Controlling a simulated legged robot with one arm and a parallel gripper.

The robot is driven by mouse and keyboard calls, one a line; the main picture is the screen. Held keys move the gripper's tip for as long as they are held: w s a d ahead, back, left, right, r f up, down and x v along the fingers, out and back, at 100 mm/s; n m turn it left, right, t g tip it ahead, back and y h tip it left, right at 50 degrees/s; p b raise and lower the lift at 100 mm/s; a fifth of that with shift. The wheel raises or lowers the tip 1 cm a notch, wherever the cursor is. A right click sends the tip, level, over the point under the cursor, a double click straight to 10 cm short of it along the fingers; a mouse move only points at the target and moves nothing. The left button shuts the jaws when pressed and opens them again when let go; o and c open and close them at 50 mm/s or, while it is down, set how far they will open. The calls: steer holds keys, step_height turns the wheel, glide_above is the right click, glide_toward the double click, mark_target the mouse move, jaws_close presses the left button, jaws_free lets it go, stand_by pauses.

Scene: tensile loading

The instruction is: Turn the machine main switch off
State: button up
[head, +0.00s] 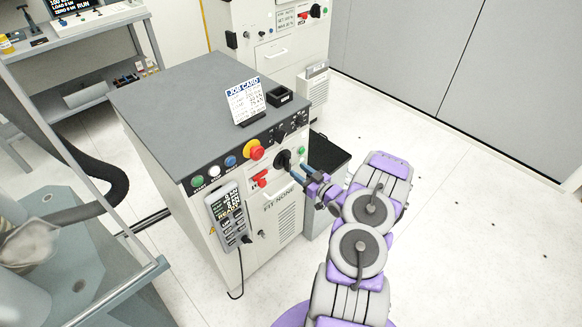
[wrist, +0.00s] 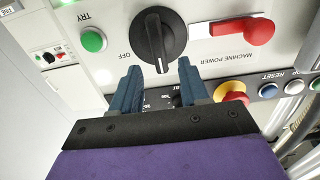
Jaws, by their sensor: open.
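The cabinet front carries a black rotary knob (wrist: 158,38) with a raised bar that stands nearly upright in the wrist view. OFF is printed beside it. A red lever handle (wrist: 243,31) lies roughly level beside the knob, near the words MACHINE POWER. In the head view the knob (head: 284,158) and the red lever (head: 260,179) are on the cabinet's front panel. My gripper (wrist: 160,70) is open, its two blue fingers at either side of the bar's near end. I cannot tell whether they touch it. In the head view my gripper (head: 296,172) is close to the knob.
A green TRY button (wrist: 93,41) and a red-and-yellow emergency button (wrist: 232,93) are near the fingers. A handheld pendant (head: 228,215) hangs on the cabinet front. A job card (head: 245,101) stands on the cabinet top (head: 175,95). The floor at right is mostly clear.

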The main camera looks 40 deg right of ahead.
mark_target(290, 164)
steer(key=w, duration=0.4)
steer(key=shift+f+b, duration=0.15)
steer(key=shift+b, duration=0.25)
steer(key=shift+w+a, duration=0.15)
steer(key=shift+w, duration=0.55)
steer(key=shift+c, duration=0.2)
jaws_close()
